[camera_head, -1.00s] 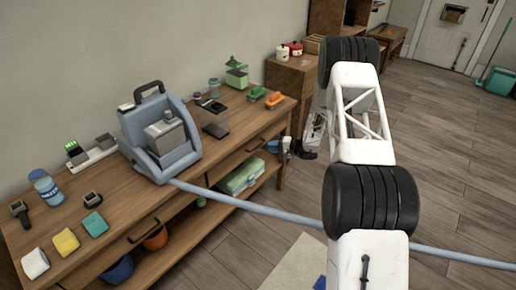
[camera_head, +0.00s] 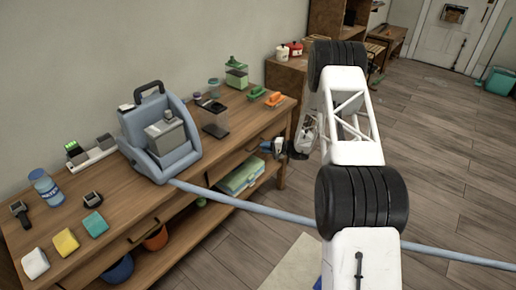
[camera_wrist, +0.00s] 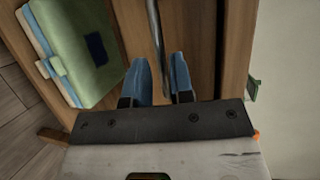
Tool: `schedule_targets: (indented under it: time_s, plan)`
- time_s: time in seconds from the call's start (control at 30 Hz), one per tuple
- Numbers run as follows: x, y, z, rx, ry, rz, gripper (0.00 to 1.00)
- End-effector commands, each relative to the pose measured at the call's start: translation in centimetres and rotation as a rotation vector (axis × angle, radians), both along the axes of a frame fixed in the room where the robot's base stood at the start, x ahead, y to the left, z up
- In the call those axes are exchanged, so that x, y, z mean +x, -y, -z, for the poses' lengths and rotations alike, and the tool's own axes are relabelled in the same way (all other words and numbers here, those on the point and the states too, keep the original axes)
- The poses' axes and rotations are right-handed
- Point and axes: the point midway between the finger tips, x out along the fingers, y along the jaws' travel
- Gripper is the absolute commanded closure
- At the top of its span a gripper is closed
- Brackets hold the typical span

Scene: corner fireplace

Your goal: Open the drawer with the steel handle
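The wooden workbench (camera_head: 75,262) has two drawers under its top. The right drawer (camera_head: 222,168) looks closed, and my gripper (camera_head: 268,146) is in front of its right part. In the wrist view a thin steel handle (camera_wrist: 156,30) runs along the wooden drawer front (camera_wrist: 200,35). My gripper's two blue fingers (camera_wrist: 159,62) are apart, one on each side of the handle's line. I cannot tell whether either finger touches it. The left drawer has a dark handle (camera_head: 143,231).
A blue-grey caddy (camera_head: 160,140), a bottle (camera_head: 46,187) and small items stand on the top. A long blue bar (camera_head: 300,217) crosses before the bench.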

Motion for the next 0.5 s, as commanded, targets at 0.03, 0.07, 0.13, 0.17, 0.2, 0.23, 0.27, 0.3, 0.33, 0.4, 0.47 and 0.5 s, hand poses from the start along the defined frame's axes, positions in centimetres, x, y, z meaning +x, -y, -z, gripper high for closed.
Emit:
schedule_targets:
  time_s: [0.03, 0.07, 0.13, 0.17, 0.2, 0.23, 0.27, 0.3, 0.33, 0.4, 0.47, 0.5]
  plan:
    - [0.2, -0.7, 0.2, -0.001, -0.001, -0.002, 0.78]
    - [0.3, -1.0, 0.3, -0.001, -0.001, -0.002, 0.78]
    - [0.7, -1.8, 0.3, 0.0, 0.001, -0.002, 0.78]
    - [0.8, -2.1, 0.4, 0.0, 0.001, -0.002, 0.78]
    - [0.9, -2.4, 0.5, 0.0, 0.0, -0.001, 0.78]
    - [1.0, -2.6, 0.6, 0.0, 0.0, -0.001, 0.78]
    - [1.1, -2.8, 0.6, 0.0, 0.0, -0.001, 0.78]
    - [1.2, -3.1, 0.7, 0.001, 0.0, -0.001, 0.78]
    - [1.2, -3.2, 0.7, 0.0, 0.0, -0.001, 0.78]
    - [1.4, -3.5, 0.7, 0.0, 0.0, -0.001, 0.78]
    - [1.4, -3.6, 0.8, 0.0, 0.0, -0.001, 0.78]
    - [1.4, -3.7, 0.8, 0.0, 0.0, -0.001, 0.78]
